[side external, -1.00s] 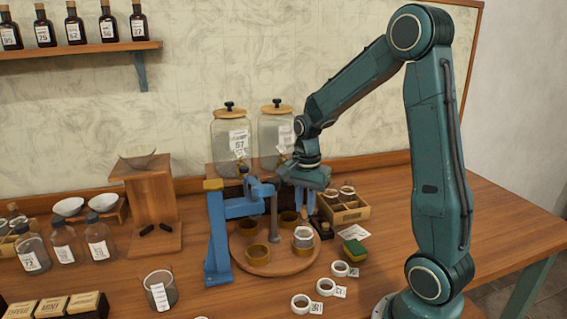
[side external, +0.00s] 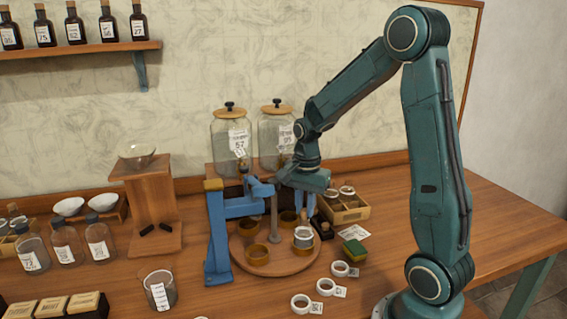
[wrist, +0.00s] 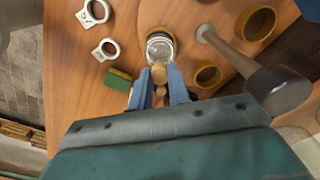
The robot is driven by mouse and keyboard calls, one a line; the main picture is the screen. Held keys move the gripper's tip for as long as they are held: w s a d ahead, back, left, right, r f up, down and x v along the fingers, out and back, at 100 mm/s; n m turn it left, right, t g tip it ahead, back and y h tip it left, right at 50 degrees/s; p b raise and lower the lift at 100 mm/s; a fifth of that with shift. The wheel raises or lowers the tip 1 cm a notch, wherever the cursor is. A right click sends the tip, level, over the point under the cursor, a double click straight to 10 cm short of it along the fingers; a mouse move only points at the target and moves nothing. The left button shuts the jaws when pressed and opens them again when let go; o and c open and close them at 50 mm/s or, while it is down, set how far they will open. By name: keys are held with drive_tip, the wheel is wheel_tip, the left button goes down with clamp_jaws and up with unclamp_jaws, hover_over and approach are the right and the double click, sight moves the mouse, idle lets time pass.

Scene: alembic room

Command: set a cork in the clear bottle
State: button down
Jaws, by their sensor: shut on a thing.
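The clear bottle (side external: 303,238) stands in a ring holder on the round wooden turntable (side external: 262,268). In the wrist view the bottle (wrist: 160,47) shows from above, just beyond my fingertips. My gripper (side external: 306,206) is above the turntable, close to the bottle. In the wrist view my gripper (wrist: 158,78) has its blue fingers shut on a tan cork (wrist: 159,72). The cork appears beside the bottle's near rim in that view. I cannot tell whether they touch. Another tan piece shows behind the cork between the fingers, partly hidden.
A blue press (side external: 216,235) stands at the turntable's left. Empty ring holders (side external: 257,254) surround its post. A wooden crate (side external: 350,215) with jars is behind right. A green and yellow sponge (side external: 356,252) and white tape rings (side external: 300,304) lie to the right and front.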

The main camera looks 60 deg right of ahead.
sight(305, 210)
drive_tip(key=shift+f, duration=0.25)
idle(0.5)
drive_tip(key=c, duration=0.9)
unclamp_jaws()
drive_tip(key=shift+o, duration=0.2)
drive_tip(key=shift+r, duration=0.15)
drive_tip(key=shift+r, duration=3.4)
drive_tip(key=shift+a, duration=0.1)
